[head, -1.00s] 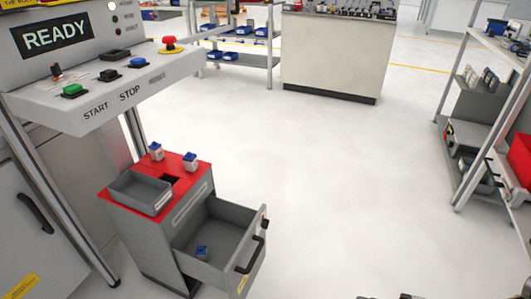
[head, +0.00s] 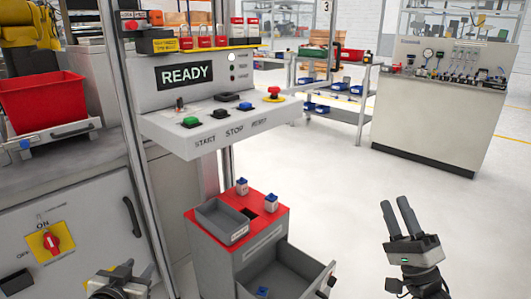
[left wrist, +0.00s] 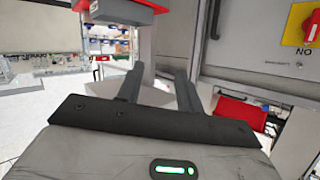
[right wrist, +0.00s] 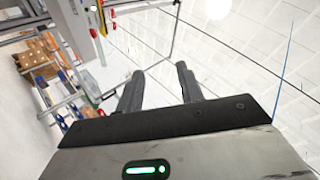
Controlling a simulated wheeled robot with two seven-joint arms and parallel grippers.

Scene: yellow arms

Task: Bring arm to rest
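My left gripper (head: 139,266) is at the bottom left of the head view, in front of the grey cabinet. Its two fingers stand apart with nothing between them in the left wrist view (left wrist: 157,74). My right gripper (head: 394,201) is raised over the floor at the right of the head view, fingers pointing up. Its fingers are also apart and empty in the right wrist view (right wrist: 158,70). Neither gripper touches anything that I can see. Most of both arms is out of view.
A red-topped drawer unit (head: 270,222) with its drawer (head: 318,277) pulled open stands between my grippers. Above it is a control panel (head: 165,131) reading READY. A grey cabinet (head: 85,205) is at the left. The floor (head: 345,205) to the right is clear.

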